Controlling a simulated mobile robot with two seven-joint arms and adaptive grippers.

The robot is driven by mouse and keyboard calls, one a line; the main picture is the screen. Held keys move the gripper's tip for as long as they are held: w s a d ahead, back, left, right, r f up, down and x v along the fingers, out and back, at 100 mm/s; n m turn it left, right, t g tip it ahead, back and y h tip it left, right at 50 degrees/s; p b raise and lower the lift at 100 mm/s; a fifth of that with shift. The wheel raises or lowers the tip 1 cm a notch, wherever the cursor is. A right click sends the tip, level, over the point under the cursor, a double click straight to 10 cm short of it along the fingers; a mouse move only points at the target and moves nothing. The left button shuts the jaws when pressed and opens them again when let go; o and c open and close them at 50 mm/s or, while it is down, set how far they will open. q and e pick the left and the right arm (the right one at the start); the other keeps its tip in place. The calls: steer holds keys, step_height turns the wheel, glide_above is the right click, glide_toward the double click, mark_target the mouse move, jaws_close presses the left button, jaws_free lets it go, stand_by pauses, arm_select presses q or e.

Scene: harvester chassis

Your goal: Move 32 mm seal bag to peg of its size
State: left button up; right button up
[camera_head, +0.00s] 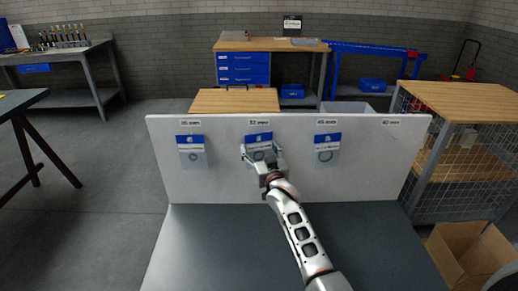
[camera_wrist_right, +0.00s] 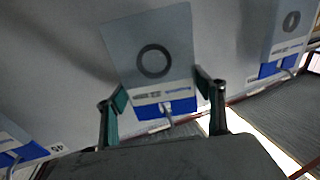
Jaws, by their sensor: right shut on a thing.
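A seal bag with a blue header (camera_head: 258,137) and a dark ring is at the board under the label that reads 32 mm (camera_head: 259,122). My right gripper (camera_head: 261,154) is shut on this bag. In the right wrist view the bag (camera_wrist_right: 152,50) appears upside down, a finger at each side edge. Another seal bag (camera_head: 191,152) hangs under the left label, and one (camera_head: 327,149) under the label to the right. The place under the far-right label (camera_head: 391,122) is bare. My left gripper is out of view.
The white upright board (camera_head: 230,188) stands behind a dark table top (camera_head: 210,240), which is clear apart from my arm above it. A wire-sided wooden bench (camera_head: 465,100) and an open cardboard box (camera_head: 465,255) are at the right.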

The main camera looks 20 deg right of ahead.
steer(key=o, duration=0.9)
steer(key=shift+f, duration=0.1)
steer(key=shift+o, duration=1)
steer(key=shift+w+f, duration=0.1)
steer(key=shift+w, duration=0.05)
steer(key=shift+s, duration=0.2)
steer(key=s, duration=1.2)
steer(key=s+a+f+n+g+y, duration=0.1)
steer(key=s+f+n+g, duration=0.1)
steer(key=s+f, duration=1)
steer(key=s+a+f+n+g+y, duration=0.2)
steer(key=s+f+g, duration=0.3)
steer(key=s+f, duration=0.8)
steer(key=s, duration=0.7)
steer(key=shift+s+f+n, duration=0.25)
steer(key=shift+s+n, duration=0.05)
